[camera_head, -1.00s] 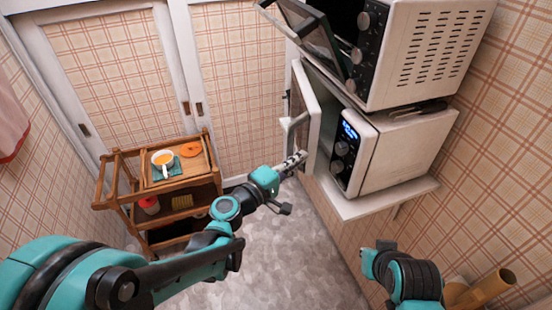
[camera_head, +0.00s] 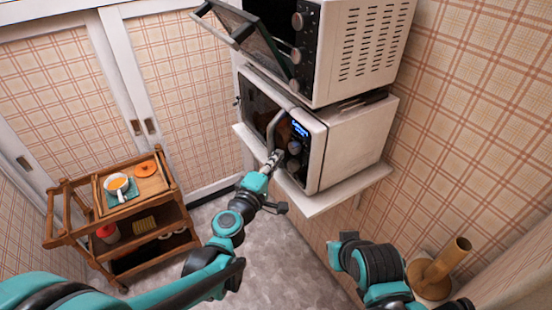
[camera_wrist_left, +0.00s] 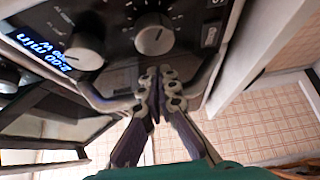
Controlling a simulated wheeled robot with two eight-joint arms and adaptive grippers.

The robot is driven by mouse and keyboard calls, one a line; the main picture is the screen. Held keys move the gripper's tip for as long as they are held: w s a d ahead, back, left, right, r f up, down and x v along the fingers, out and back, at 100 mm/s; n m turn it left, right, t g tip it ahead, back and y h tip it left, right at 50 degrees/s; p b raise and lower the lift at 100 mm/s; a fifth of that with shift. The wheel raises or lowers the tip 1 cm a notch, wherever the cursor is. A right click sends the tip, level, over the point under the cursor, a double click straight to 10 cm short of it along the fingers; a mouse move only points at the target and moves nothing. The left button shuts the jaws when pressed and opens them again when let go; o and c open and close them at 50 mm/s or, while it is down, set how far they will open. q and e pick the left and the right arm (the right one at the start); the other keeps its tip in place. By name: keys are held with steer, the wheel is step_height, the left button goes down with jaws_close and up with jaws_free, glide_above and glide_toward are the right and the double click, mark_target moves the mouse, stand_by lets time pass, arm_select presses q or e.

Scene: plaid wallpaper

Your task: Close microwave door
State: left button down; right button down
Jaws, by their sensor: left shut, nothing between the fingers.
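The lower microwave (camera_head: 350,140) sits on a white wall shelf, its lit display and knobs facing left. Its door (camera_head: 260,98), with a dark window and a curved grey handle (camera_head: 272,128), lies close to the front. I cannot tell whether it is flush. My left gripper (camera_head: 276,157) is shut and empty at the lower part of the handle, beside the control panel. In the left wrist view its closed fingertips (camera_wrist_left: 160,75) overlap the handle (camera_wrist_left: 95,97) below the knobs; contact is unclear.
An upper microwave (camera_head: 365,45) stands above, its own door (camera_head: 240,30) tilted open. A wooden trolley (camera_head: 75,242) with a cup (camera_head: 117,184) is at left. A brown tube-shaped thing (camera_head: 440,262) stands at lower right. Floor between is clear.

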arm_select(q)
steer(key=v, duration=1.2)
steer(key=s+a+f+m+g+y, duration=0.4)
steer(key=s+a+f+m, duration=0.1)
steer(key=a, duration=0.3)
steer(key=s+a+f+m+g+y, duration=0.4)
steer(key=s+a+f+m, duration=0.1)
steer(key=a, duration=0.4)
steer(key=shift+s+a+m+y, duration=0.15)
steer(key=shift+s+m+y, duration=0.25)
steer(key=shift+s+m, duration=0.55)
steer(key=shift+w, duration=0.15)
